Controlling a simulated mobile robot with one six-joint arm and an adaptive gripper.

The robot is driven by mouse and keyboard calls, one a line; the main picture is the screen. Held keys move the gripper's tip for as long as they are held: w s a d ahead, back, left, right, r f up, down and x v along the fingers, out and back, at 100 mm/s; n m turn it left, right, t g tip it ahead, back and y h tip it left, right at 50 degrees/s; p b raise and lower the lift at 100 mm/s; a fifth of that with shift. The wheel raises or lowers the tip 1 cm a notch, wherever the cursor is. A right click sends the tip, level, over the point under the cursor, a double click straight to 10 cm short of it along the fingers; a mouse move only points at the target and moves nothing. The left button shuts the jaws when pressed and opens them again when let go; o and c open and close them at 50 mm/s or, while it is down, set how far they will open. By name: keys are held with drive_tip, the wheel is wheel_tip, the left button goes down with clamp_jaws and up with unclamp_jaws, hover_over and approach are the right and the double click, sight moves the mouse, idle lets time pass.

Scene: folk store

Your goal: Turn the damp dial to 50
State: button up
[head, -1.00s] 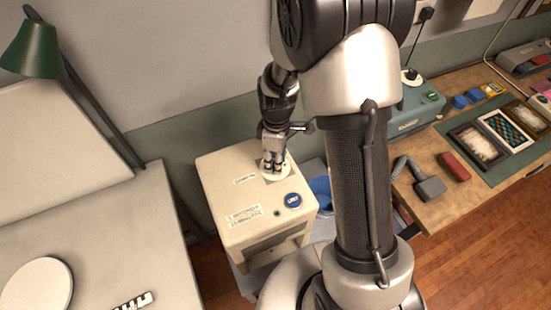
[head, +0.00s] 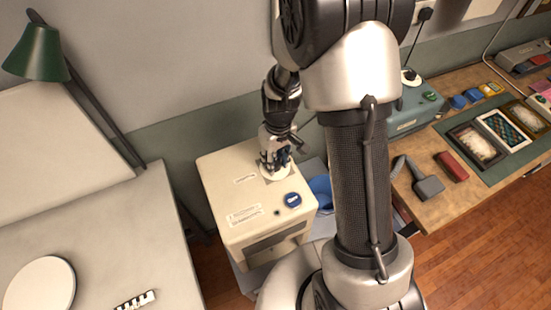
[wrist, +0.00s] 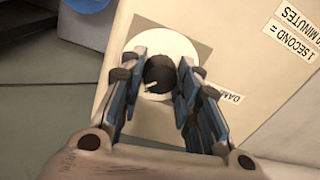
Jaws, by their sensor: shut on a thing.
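The damp dial (wrist: 160,72) is a black knob with a pale pointer mark on a round white disc (wrist: 178,46). It is on the top of a cream box (head: 222,205); in the head view my fingers hide the knob. My gripper (head: 275,168) points down at the disc. In the wrist view its two blue-and-black fingers (wrist: 158,76) are shut on the knob from both sides. The pointer mark is toward the knob's lower left. A label reading "DAM…" (wrist: 228,96) is partly covered by a finger. I cannot read any scale numbers.
A pale table (head: 110,230) is at the left, and a wooden bench (head: 437,207) with tools and frames is at the right.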

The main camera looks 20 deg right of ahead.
sight(277, 161)
drive_tip(key=shift+m, duration=0.4)
drive_tip(key=o, duration=1.1)
drive_tip(key=r, duration=1.2)
drive_tip(key=shift+d, duration=0.3)
